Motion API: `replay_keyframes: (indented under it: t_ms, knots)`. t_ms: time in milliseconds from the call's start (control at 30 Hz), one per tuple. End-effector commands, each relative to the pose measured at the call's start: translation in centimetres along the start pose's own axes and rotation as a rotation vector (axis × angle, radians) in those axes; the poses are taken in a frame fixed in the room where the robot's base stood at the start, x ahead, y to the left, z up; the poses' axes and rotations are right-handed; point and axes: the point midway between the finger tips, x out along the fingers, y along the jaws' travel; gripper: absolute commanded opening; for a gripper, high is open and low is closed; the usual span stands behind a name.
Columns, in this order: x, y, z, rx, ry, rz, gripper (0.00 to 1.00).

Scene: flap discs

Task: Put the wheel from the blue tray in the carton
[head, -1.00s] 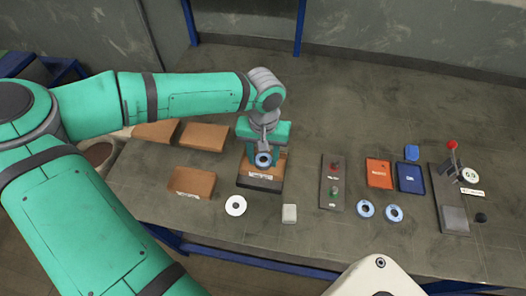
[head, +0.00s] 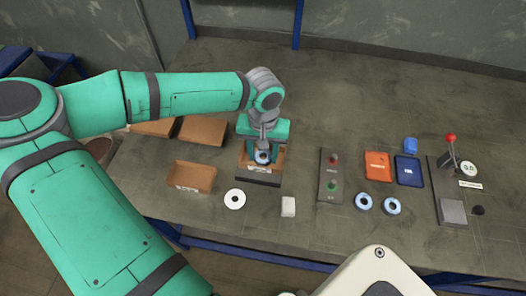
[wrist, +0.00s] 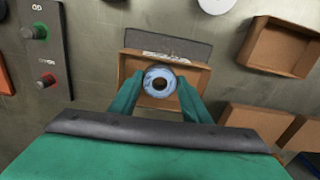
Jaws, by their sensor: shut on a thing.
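A blue-rimmed wheel (head: 262,157) with a dark centre hole is held by my gripper (head: 262,150). In the wrist view the wheel (wrist: 159,80) sits between the two green fingers of my gripper (wrist: 160,92), which are shut on it. The brown carton (head: 277,170) is open-topped, with a pale label on its front. It also shows in the wrist view (wrist: 133,67), with the wheel over its opening. I cannot tell how deep the wheel is. The blue tray (head: 408,171) lies at the right and looks empty.
Another open carton (head: 191,177) stands left, with more boxes (head: 203,131) behind. A white disc (head: 234,199), a pale block (head: 288,206) and two blue-rimmed wheels (head: 378,204) lie near the front. A button panel (head: 331,176), orange tray (head: 378,167) and red-knobbed lever (head: 450,138) stand right.

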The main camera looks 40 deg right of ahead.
Motion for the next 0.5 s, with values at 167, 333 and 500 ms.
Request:
replay_keyframes:
  t_ms: [167, 333, 500]
  knots:
    - [0.06, -0.05, -0.01, -0.001, 0.000, 0.000, 0.19]
    - [0.06, 0.00, -0.02, 0.000, 0.001, 0.000, 0.60]
    - [0.06, 0.02, -0.02, 0.000, 0.000, -0.001, 0.65]
